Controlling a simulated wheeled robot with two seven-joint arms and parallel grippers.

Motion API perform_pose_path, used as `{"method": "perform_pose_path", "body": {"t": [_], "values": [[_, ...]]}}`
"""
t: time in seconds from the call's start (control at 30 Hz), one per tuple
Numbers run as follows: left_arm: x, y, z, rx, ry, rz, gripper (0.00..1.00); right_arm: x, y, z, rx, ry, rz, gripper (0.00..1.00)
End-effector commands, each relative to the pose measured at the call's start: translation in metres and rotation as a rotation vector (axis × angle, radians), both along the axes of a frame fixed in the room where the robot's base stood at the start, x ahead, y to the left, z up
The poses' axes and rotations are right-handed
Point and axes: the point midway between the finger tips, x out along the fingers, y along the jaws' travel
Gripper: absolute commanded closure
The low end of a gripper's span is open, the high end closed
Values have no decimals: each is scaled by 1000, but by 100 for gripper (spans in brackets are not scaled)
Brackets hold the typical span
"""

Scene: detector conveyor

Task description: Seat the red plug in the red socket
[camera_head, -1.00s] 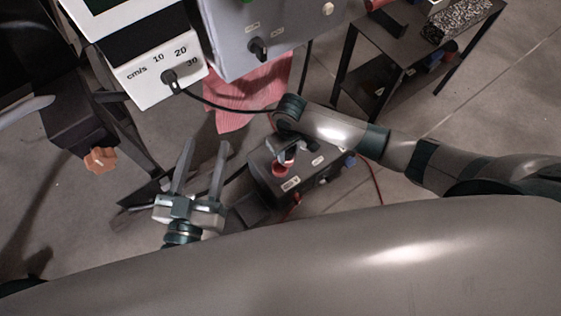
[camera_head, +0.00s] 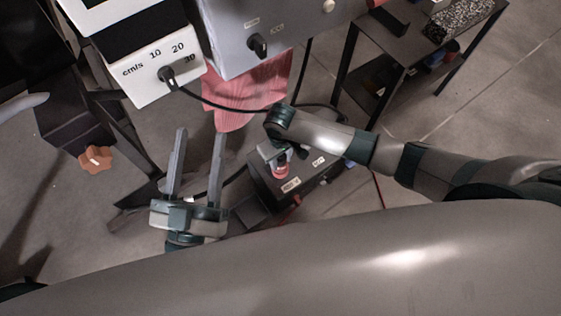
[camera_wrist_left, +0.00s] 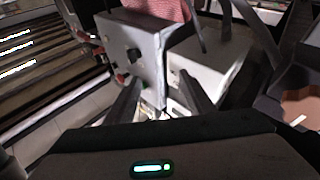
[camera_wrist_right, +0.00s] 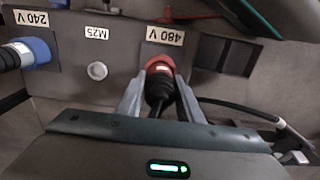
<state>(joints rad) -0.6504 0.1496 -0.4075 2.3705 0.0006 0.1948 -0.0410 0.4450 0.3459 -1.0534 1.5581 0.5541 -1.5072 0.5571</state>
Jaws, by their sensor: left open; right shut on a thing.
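My right gripper (camera_wrist_right: 157,85) is shut on the black body of the red plug (camera_wrist_right: 158,92) in the right wrist view. A red ring (camera_wrist_right: 160,63) sits at the plug's front, against the grey box face below the 480 V label. I cannot tell how much of the red is plug or red socket, nor how deep the plug sits. In the head view the red part (camera_head: 281,171) shows at the box, under my right gripper (camera_head: 275,152). My left gripper (camera_head: 200,134) is open and empty, left of the box; its fingers also show in the left wrist view (camera_wrist_left: 158,88).
The socket box (camera_head: 310,180) stands on the floor. Its face also has a blue 240 V connector (camera_wrist_right: 30,52) and an M25 fitting (camera_wrist_right: 97,71). A black cable (camera_wrist_right: 235,105) trails right from the plug. A pink cloth (camera_head: 245,95) hangs behind; a dark shelf (camera_head: 400,50) stands right.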

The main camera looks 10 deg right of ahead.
Motion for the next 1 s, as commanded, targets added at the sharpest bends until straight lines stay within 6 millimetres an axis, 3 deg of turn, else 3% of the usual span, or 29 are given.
{"method": "perform_pose_path", "body": {"t": [0.3,0.7,0.73,0.8,1.0], "values": [[-17,0,25,-57,-147,2,51,1,0,-19,0,-1,0,93],[-16,1,26,-57,-145,3,51,0,0,-21,0,-1,-1,93],[-16,0,25,-56,-143,3,51,0,0,-21,0,-1,0,62],[-16,0,25,-56,-142,3,51,0,0,-21,0,-1,0,48],[-16,0,25,-56,-143,2,51,0,0,-21,0,-1,0,48]]}}
